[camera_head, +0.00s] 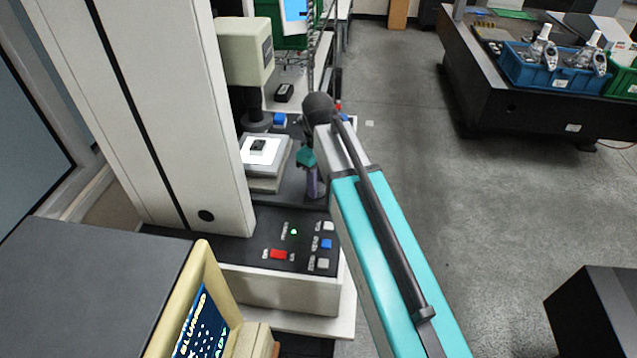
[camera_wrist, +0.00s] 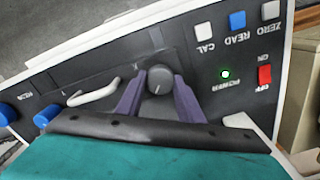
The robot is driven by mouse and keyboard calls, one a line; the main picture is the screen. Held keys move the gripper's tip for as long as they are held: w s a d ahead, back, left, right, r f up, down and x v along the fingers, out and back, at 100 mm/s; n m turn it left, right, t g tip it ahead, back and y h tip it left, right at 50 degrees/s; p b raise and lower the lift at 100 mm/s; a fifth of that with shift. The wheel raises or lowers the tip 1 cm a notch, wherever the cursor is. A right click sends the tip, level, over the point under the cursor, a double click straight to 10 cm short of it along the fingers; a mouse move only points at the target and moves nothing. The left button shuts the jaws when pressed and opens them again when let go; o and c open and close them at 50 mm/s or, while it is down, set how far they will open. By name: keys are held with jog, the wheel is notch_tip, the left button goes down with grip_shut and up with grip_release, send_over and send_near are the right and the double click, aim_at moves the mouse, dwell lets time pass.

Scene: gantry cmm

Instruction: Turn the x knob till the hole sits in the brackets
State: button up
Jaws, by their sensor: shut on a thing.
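A dark grey round knob (camera_wrist: 160,79) with a pale pointer line stands on the machine's black panel in the wrist view. My gripper (camera_wrist: 160,84) has its two purple fingers on either side of this knob, shut on it. In the head view my gripper (camera_head: 313,182) is low beside the stage, and the knob is hidden. The stage (camera_head: 268,170) has a bright white top with a small dark part (camera_head: 258,146) on it. The hole and brackets cannot be made out on the slanted screen (camera_head: 203,325).
The panel has a red switch (camera_wrist: 265,77), a lit green lamp (camera_wrist: 225,73) and several buttons. A white handle (camera_wrist: 94,92) and blue knobs (camera_wrist: 45,115) are left of my fingers. The tall column (camera_head: 170,110) stands close by. Open floor (camera_head: 480,210) lies right.

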jog(key=shift+m, duration=1.7)
jog(key=o, duration=1.1)
jog(key=shift+r, duration=0.15)
jog(key=shift+r+p, duration=3.35)
jog(key=shift+r, duration=3.4)
